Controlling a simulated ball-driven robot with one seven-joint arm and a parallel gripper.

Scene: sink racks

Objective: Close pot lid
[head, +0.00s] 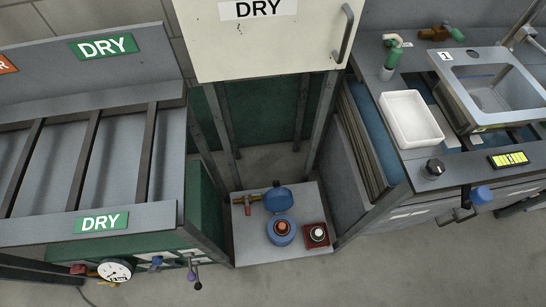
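A small blue pot (272,239) stands on a low grey platform (247,252) in the lower middle of the head view. A reddish-brown round part (282,227) shows in its top. A blue round lid (278,199) is at the pot's back edge, tipped up and away from the opening, so the pot is open. Whether a hinge joins them is too small to tell. My gripper is not in view.
A red square block with a pale round knob (317,233) sits right of the pot; a brass fitting (245,199) sits behind left. A cream DRY cabinet (265,50) hangs above. Left rack (100,220) and right sink counter (405,165) flank the platform. Floor in front is clear.

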